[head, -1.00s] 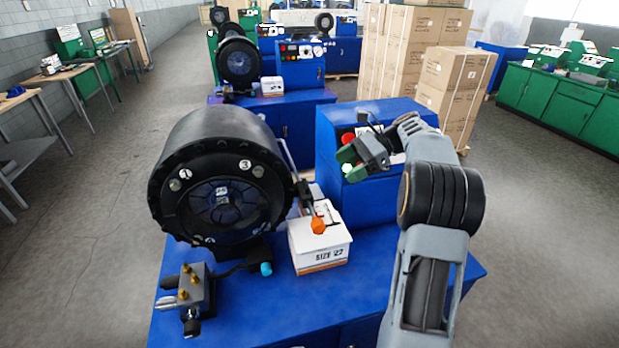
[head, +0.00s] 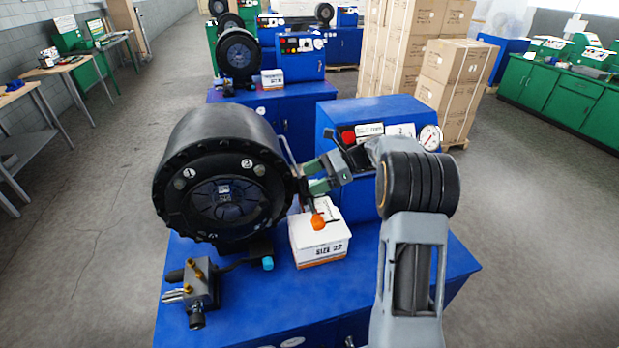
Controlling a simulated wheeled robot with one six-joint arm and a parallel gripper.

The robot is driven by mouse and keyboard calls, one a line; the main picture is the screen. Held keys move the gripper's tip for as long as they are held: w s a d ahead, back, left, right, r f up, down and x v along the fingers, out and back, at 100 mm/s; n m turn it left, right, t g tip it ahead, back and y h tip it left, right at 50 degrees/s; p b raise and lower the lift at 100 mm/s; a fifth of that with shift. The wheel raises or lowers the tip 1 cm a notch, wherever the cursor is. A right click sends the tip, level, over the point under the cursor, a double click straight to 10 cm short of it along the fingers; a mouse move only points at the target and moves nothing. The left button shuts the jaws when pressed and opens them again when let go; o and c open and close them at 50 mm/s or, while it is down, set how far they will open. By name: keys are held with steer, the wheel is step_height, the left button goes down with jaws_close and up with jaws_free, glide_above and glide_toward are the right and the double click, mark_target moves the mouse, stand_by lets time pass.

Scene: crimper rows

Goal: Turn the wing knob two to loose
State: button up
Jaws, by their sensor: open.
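The black round crimper head (head: 222,135) stands on the blue bench, its face toward me. Small round number labels sit on that face; I can read a 1 and a 3. I cannot make out a label 2 or tell which part is wing knob two. My gripper (head: 308,178) is open with green fingers, reaching left just beside the right rim of the crimper head. Nothing shows between its fingers. I cannot tell whether the fingertips touch the rim or a part there. A lever with an orange end (head: 318,222) hangs just below the gripper.
A white box marked SIZE (head: 320,250) stands below the gripper. A blue control cabinet (head: 365,180) with a red button and a gauge is behind my arm. A grey valve block (head: 204,286) and a blue-tipped handle (head: 267,263) are at the front.

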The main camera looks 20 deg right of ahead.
steer(key=shift+x, duration=0.8)
steer(key=shift+c, duration=0.4)
steer(key=c, duration=0.8)
steer(key=shift+n+g, duration=0.5)
steer(key=shift+g, duration=0.1)
steer(key=shift+c, duration=0.2)
steer(key=o, duration=0.9)
steer(key=shift+d, duration=0.1)
